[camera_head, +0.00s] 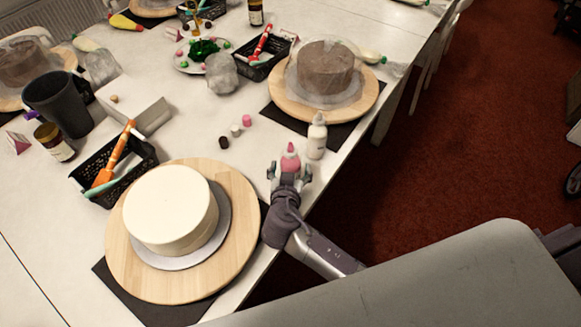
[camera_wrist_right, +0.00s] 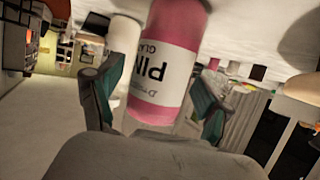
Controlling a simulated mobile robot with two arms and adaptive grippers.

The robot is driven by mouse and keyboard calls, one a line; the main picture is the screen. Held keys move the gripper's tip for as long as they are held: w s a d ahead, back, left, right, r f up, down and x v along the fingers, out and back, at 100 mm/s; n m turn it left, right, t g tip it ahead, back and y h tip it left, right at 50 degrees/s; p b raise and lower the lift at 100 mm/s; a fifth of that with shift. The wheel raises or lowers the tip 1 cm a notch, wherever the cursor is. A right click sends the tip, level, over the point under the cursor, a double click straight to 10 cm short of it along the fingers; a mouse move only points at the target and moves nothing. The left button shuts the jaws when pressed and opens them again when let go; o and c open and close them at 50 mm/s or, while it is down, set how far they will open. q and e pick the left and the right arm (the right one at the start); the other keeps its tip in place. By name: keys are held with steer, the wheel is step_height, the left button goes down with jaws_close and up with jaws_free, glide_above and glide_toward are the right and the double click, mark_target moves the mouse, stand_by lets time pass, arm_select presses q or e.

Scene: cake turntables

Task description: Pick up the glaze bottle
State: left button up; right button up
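The glaze bottle (camera_head: 290,160) is pink and stands on the white table near its right edge. In the right wrist view the glaze bottle (camera_wrist_right: 168,60) shows a pale label with "PIN" and part of "GLAZE" legible. My right gripper (camera_head: 289,173) is open, with its fingers on either side of the bottle. In the right wrist view the gripper (camera_wrist_right: 165,80) shows small gaps between its fingers and the bottle. My left gripper is not in view.
A white bottle (camera_head: 317,140) stands close behind the pink one. A white cake (camera_head: 170,210) sits on a wooden turntable (camera_head: 240,232) to the left. A brown cake (camera_head: 325,68) is on another turntable (camera_head: 287,103) behind. Small coloured jars (camera_head: 235,130) stand left of the bottles.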

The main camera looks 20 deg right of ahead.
mark_target(291, 164)
steer(key=c, duration=0.6)
steer(key=shift+r, duration=0.2)
steer(key=shift+r, duration=0.2)
step_height(291, 164, up, 4)
steer(key=shift+d+f+b, duration=0.1)
steer(key=shift+f+b, duration=0.05)
steer(key=shift+b, duration=0.15)
steer(key=s+d+r, duration=0.4)
steer(key=d, duration=0.1)
steer(key=s+d+r, duration=0.1)
steer(key=s+d, duration=0.1)
steer(key=d, duration=0.1)
steer(key=shift+d+r+b, duration=0.2)
steer(key=shift+r+b, duration=0.1)
steer(key=shift+r, duration=0.1)
steer(key=shift+o, duration=0.9)
steer(key=shift+s+d+r, duration=0.15)
steer(key=shift+d+r, duration=0.05)
steer(key=shift+s+d+r, duration=0.15)
steer(key=shift+d+r, duration=0.05)
steer(key=shift+d, duration=0.1)
steer(key=shift+c, duration=0.6)
